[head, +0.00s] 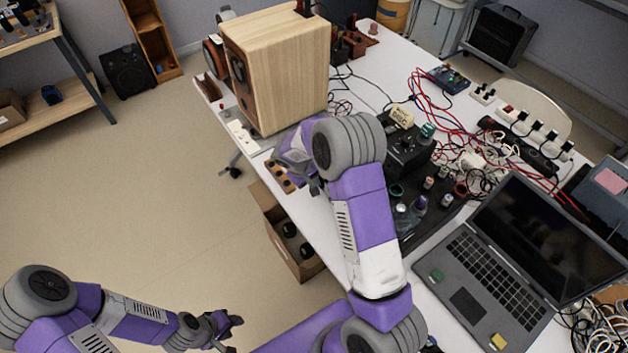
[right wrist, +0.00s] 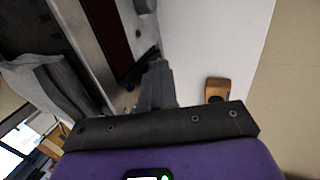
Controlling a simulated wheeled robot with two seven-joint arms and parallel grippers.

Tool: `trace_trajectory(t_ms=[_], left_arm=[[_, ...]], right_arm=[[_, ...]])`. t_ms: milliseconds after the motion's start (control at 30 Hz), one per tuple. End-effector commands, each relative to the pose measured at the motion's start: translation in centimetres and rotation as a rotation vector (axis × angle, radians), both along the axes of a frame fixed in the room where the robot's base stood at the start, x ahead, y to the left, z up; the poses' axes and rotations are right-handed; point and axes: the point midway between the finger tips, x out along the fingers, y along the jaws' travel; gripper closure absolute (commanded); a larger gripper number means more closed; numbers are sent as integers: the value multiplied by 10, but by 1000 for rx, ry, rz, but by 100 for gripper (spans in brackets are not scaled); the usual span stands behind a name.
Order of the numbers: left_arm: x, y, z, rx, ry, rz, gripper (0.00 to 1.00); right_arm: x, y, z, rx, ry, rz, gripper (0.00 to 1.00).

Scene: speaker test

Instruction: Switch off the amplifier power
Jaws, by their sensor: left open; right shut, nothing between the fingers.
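A black box with knobs (head: 405,150), which looks like the amplifier, stands on the white table right of my right arm. My arm hides part of its left side, and I cannot make out its power switch. My right gripper (head: 314,187) is left of the box, by the table's left edge, partly hidden by its own arm. In the right wrist view its fingers (right wrist: 157,72) are shut with nothing between them, beside a dark-fronted device (right wrist: 108,30) that I cannot identify for sure. My left gripper (head: 234,322) is open and empty, low over the floor.
A large wooden speaker (head: 275,75) stands behind my right gripper. A small wooden block (head: 279,178) lies at the table's left edge. An open laptop (head: 500,270), tangled cables (head: 475,160) and a power strip (head: 535,143) crowd the right. A cardboard box (head: 270,215) is below the edge.

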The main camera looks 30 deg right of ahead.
Motion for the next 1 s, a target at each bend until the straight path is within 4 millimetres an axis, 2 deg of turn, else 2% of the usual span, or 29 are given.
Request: trace_trajectory(t_ms=[167, 367, 500, 700, 833, 1000], left_arm=[[0, 0, -2, 0, 0, 0, 57], [0, 0, -9, 0, 0, 0, 57], [0, 0, 2, 0, 0, 0, 57], [0, 0, 9, 0, 0, 0, 57], [0, 0, 12, 0, 0, 0, 57], [0, 0, 12, 0, 0, 0, 57]], right_arm=[[0, 6, 0, -1, 0, 2, 100], [-2, 41, 5, -1, -2, 4, 100], [-3, 50, 42, 0, -6, -1, 100], [-4, 63, 80, 0, -4, -1, 100], [-5, 68, 94, 0, -2, -2, 100], [-5, 70, 101, -1, 0, -2, 100]])
